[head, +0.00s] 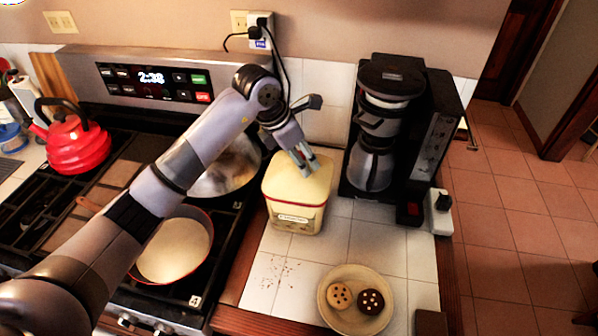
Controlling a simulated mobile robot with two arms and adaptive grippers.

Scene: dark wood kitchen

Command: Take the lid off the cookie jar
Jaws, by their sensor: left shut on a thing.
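The cookie jar (294,218) is a cream, box-shaped jar with a red line near its top and a small label on its front. It stands on the white tiled counter between the stove and the coffee maker. Its cream lid (285,183) sits on top. My left gripper (307,166) comes down from above and is shut at the middle of the lid, on what appears to be its handle, which the fingers hide. My right gripper is not in view.
A black coffee maker (385,130) stands close on the jar's right. A plate (329,309) with two cookies lies in front. Pans (179,250) and a red kettle (75,143) are on the stove. Some tiled counter between the jar and plate is free, apart from crumbs.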

